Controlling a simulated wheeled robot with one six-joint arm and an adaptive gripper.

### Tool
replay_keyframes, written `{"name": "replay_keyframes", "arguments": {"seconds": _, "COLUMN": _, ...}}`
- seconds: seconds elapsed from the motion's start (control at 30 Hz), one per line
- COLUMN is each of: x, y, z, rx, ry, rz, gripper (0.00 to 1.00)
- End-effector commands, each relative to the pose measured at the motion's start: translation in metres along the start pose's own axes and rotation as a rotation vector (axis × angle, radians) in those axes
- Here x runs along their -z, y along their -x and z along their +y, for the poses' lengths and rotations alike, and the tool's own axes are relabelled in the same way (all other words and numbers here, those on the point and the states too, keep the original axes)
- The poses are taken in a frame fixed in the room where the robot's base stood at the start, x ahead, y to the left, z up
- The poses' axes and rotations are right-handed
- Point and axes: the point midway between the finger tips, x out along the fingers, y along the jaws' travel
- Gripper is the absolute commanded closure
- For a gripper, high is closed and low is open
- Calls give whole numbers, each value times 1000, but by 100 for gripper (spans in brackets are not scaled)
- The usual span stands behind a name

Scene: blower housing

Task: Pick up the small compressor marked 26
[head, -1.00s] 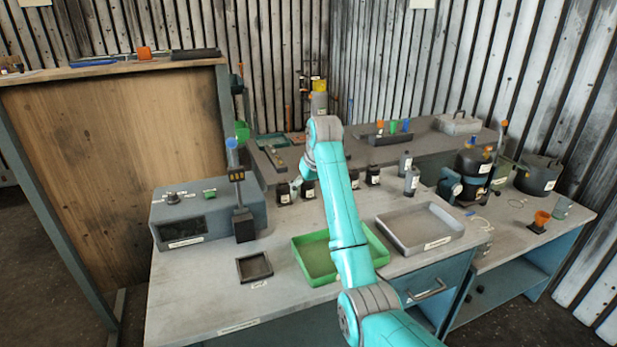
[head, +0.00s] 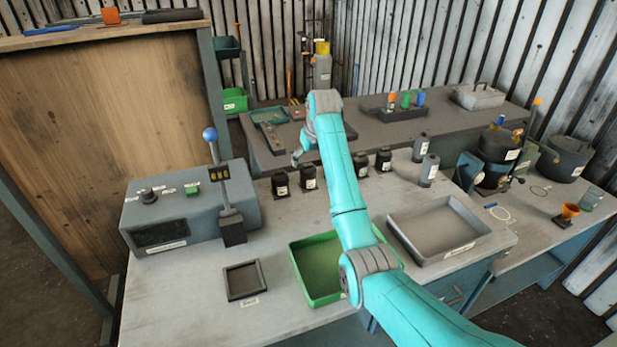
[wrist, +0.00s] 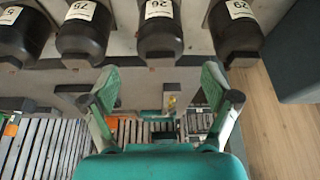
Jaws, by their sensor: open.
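The small compressor marked 26 (wrist: 160,28) is a black rounded cylinder with a white label, upright in a row of similar ones. In the head view it appears to be the second from the left (head: 308,179). In the wrist view it lies beyond my fingertips, centred between them. My gripper (wrist: 160,78) is open and empty, its two fingers apart from it. In the head view my gripper (head: 297,158) shows small, just behind and above the row's left end. My arm hides part of the row.
The control box (head: 190,208) with a blue-knobbed lever stands left of the row. A green tray (head: 297,262), a grey tray (head: 400,232) and a small dark tray (head: 230,290) lie in front.

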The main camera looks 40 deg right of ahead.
Motion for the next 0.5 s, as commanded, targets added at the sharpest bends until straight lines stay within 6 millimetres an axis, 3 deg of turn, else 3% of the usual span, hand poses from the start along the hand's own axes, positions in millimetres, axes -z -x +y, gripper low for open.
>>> {"name": "replay_keyframes", "arguments": {"seconds": 0.17, "x": -1, "y": -10, "z": 0, "rx": 0, "ry": 0, "rz": -1, "gripper": 13}}
{"name": "replay_keyframes", "arguments": {"seconds": 0.5, "x": -2, "y": -53, "z": 0, "rx": 0, "ry": 0, "rz": -1, "gripper": 13}}
